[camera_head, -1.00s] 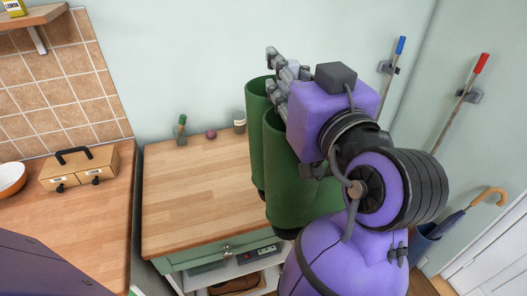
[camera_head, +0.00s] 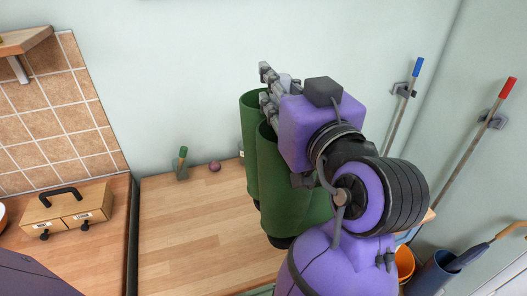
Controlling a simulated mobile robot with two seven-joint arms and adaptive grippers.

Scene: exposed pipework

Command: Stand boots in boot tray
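A pair of tall green boots (camera_head: 265,185) hangs upright side by side, with dark soles at the bottom, in front of the wooden counter in the head view. My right gripper (camera_head: 268,92) is at their upper rims. Its grey fingers reach over the tops and it appears shut on the boots; the exact contact is partly hidden by my purple wrist. My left gripper is not in view. No boot tray can be made out.
The wooden counter (camera_head: 190,235) is mostly clear, with a small green-topped item (camera_head: 182,162) and a purple ball (camera_head: 214,166) at the back. A wooden drawer box (camera_head: 68,212) stands left. Two wall-hung poles, an orange bucket (camera_head: 404,264) and an umbrella holder (camera_head: 434,275) are right.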

